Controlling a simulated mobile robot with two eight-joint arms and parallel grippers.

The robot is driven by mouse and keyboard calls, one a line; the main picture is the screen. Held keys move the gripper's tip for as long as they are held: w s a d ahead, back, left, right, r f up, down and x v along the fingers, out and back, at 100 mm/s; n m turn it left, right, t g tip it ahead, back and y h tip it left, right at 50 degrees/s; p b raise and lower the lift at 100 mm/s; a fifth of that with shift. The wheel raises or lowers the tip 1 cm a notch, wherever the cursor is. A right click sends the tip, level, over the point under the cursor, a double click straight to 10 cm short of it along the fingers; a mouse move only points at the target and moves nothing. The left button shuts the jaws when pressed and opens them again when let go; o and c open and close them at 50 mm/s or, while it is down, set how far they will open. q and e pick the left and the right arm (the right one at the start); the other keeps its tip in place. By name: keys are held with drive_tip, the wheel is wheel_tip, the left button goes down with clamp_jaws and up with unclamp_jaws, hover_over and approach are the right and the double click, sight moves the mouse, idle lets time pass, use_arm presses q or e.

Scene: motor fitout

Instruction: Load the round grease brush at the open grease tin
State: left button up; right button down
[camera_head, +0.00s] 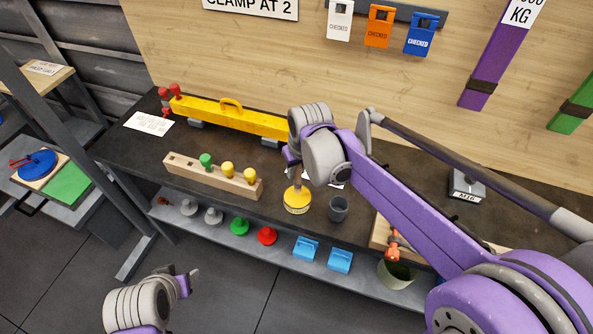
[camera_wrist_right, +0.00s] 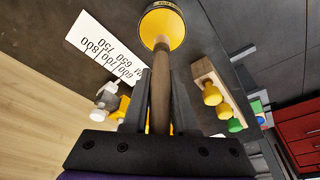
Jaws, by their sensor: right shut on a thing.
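The yellow round grease tin (camera_head: 297,203) stands on the dark bench near its front edge, with lettering on its side. It also shows at the top of the right wrist view (camera_wrist_right: 162,28). My right gripper (camera_head: 292,163) is above the tin, shut on the wooden handle of the round grease brush (camera_wrist_right: 160,85). The handle points down into the tin's open top. The brush head is hidden, so I cannot tell how deep it sits or whether it carries grease. My left gripper (camera_head: 188,280) hangs low at the bottom left, away from the bench; its jaw opening is unclear.
A dark grey cup (camera_head: 338,209) stands close right of the tin. A wooden rack (camera_head: 210,178) with green and yellow knobs lies left. A yellow beam (camera_head: 230,116) lies behind. The lower shelf (camera_head: 280,250) holds knobs and blue blocks.

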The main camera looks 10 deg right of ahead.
drive_tip(key=shift+r+p, duration=0.9)
drive_tip(key=shift+r, duration=1.35)
use_arm(q)
drive_tip(key=w+r, duration=0.1)
drive_tip(key=r, duration=0.2)
drive_tip(key=shift+w, duration=0.35)
use_arm(e)
drive_tip(key=shift+w+f, duration=0.1)
use_arm(q)
drive_tip(key=shift+s, duration=0.15)
use_arm(e)
drive_tip(key=shift+s+a, duration=0.1)
drive_tip(key=shift+s, duration=0.1)
